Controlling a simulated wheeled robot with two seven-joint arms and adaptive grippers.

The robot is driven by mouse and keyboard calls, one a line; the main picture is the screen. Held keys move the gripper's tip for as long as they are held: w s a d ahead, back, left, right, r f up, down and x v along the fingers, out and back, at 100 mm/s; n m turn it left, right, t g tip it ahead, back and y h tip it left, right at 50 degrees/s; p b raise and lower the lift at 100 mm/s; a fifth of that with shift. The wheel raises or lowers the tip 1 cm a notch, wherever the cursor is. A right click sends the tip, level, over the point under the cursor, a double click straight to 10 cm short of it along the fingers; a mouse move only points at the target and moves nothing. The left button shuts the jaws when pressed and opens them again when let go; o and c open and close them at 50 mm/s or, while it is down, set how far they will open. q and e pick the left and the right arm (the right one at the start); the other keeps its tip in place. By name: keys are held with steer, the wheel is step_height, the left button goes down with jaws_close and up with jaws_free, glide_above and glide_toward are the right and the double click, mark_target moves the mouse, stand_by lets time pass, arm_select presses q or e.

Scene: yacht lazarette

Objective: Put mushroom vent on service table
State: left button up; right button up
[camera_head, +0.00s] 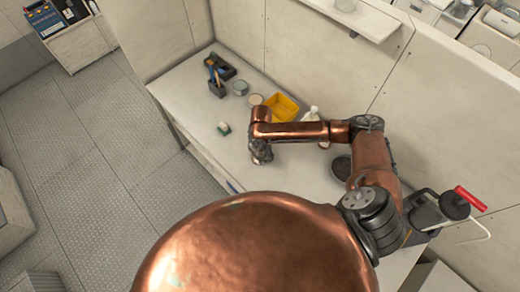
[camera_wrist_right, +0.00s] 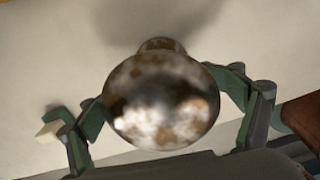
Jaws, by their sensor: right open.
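The mushroom vent (camera_wrist_right: 160,105) is a round, shiny metal dome with brown patches and a narrower neck, seen in the right wrist view. It sits between the spread green fingers of my right gripper (camera_wrist_right: 165,95), which is open; I cannot tell whether either finger touches it. In the head view my right gripper (camera_head: 262,154) is low over the pale service table (camera_head: 185,88), near its front edge; the vent cannot be made out there. The pale surface with a soft shadow lies behind the vent in the wrist view. My left gripper is not in view.
The table holds a black tool caddy (camera_head: 217,88), tins (camera_head: 240,88), a yellow bin (camera_head: 284,106), a green-and-white block (camera_head: 224,128), a white bottle (camera_head: 311,115) and a dark round piece (camera_head: 341,168). A red-handled pump (camera_head: 455,205) stands at right. A wall shelf (camera_head: 350,14) overhangs behind.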

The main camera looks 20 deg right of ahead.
steer(key=shift+o, duration=0.6)
steer(key=shift+r, duration=0.2)
steer(key=r+b, duration=0.1)
steer(key=r, duration=1.1)
steer(key=shift+s+b, duration=0.2)
steer(key=shift+b, duration=0.1)
steer(key=shift+a+f, duration=0.1)
stand_by(0.3)
